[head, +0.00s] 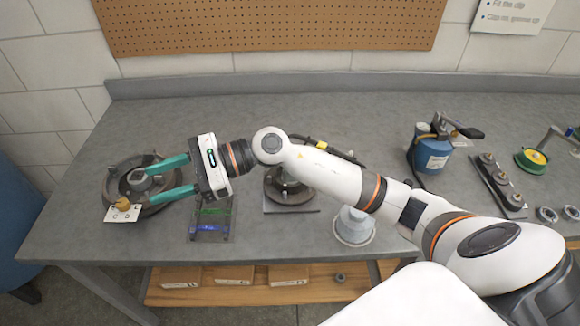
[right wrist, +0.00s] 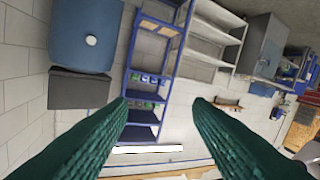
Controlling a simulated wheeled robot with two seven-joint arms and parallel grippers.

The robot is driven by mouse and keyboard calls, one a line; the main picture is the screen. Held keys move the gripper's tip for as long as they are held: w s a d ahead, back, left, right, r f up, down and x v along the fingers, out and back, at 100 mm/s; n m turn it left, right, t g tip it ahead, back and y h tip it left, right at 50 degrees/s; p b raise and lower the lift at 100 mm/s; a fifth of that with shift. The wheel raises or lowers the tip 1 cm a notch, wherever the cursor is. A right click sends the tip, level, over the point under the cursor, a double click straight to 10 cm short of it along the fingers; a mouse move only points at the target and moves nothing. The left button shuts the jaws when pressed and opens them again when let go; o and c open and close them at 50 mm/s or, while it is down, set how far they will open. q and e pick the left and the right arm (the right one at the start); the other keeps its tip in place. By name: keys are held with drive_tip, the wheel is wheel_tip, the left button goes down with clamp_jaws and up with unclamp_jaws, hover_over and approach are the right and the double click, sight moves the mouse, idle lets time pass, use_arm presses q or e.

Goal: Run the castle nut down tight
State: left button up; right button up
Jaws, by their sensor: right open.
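A dark round hub (head: 112,190) lies flat at the left end of the bench. A small grey piece, perhaps the castle nut (head: 137,177), shows at its centre; it is too small to tell. My right gripper (head: 149,186) reaches in from the right with its two teal fingers spread wide over the hub. Its fingertips lie either side of the hub's centre in the head view; their height above it is unclear. In the right wrist view the gripper (right wrist: 160,105) is open and empty, and neither hub nor nut shows. My left gripper is not in view.
A card with a brass piece (head: 123,205) lies at the hub's front edge. A blue-and-green rack (head: 212,227), a second hub (head: 288,190) and a grey cone (head: 354,229) stand along the bench. A blue can (head: 432,155) stands further right. The back left of the bench is clear.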

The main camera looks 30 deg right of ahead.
drive_tip(key=w+d+f+n+g+h, duration=0.2)
drive_tip(key=d+f+n+h, duration=0.3)
drive_tip(key=d+n+h, duration=0.1)
drive_tip(key=w+d+n+g+h, duration=0.25)
drive_tip(key=d+h, duration=0.85)
drive_tip(key=d, duration=1.1)
drive_tip(key=shift+n+t, duration=0.35)
drive_tip(key=f+p, duration=0.1)
drive_tip(key=f, duration=0.2)
drive_tip(key=f+p, duration=0.1)
drive_tip(key=f, duration=0.2)
drive_tip(key=s+f+p, duration=0.1)
drive_tip(key=f, duration=0.3)
drive_tip(key=shift+d, duration=0.1)
drive_tip(key=shift+f, duration=0.8)
drive_tip(key=shift+c, duration=0.6)
drive_tip(key=c, duration=0.6)
